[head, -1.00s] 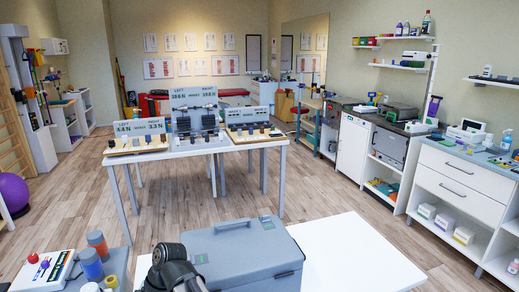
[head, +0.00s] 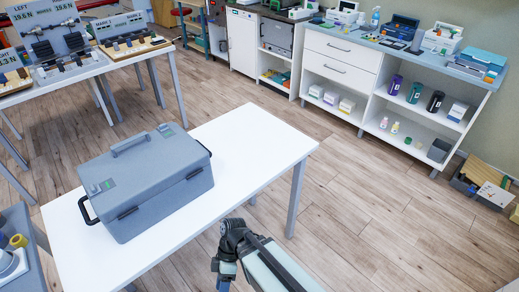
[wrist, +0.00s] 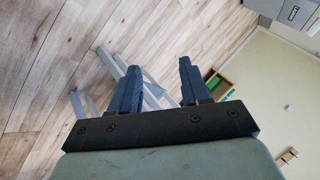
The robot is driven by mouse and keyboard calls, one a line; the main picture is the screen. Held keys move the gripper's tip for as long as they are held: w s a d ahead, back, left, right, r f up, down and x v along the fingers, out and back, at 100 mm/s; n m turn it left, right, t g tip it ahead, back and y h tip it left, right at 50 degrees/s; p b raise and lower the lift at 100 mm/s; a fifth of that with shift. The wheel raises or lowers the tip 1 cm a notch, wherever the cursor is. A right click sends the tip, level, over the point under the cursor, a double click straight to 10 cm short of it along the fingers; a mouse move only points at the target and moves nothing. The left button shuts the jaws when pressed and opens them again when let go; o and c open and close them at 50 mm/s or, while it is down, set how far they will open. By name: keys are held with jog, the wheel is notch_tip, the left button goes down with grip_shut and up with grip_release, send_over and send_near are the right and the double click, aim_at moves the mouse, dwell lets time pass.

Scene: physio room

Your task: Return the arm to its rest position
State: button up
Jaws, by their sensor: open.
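My arm shows at the bottom middle of the head view, in front of the white table and apart from it. My gripper (wrist: 157,72) is in the wrist view, with its two dark blue fingers spread apart and nothing between them. Beyond the fingers are the wood floor and some pale grey legs or bars. In the head view the fingers cannot be made out clearly.
A closed grey case (head: 150,185) lies on the white table (head: 245,135), left of my arm. A white cabinet with shelves (head: 340,55) stands along the back wall. A bin (head: 478,185) sits on the floor at right. The wood floor (head: 390,215) right of the table is clear.

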jog(key=d+f+m+t+h, duration=0.1)
jog(key=d+f+m, duration=1.1)
jog(key=d, duration=0.5)
jog(key=s+d+f+m, duration=0.3)
jog(key=d+f+m, duration=0.1)
jog(key=d, duration=0.2)
jog(key=s+d+f+m+h, duration=0.1)
jog(key=s+d+f+m, duration=0.3)
jog(key=d, duration=0.3)
jog(key=shift+d+f+m, duration=0.25)
jog(key=shift+f+m, duration=0.15)
jog(key=shift+m, duration=0.1)
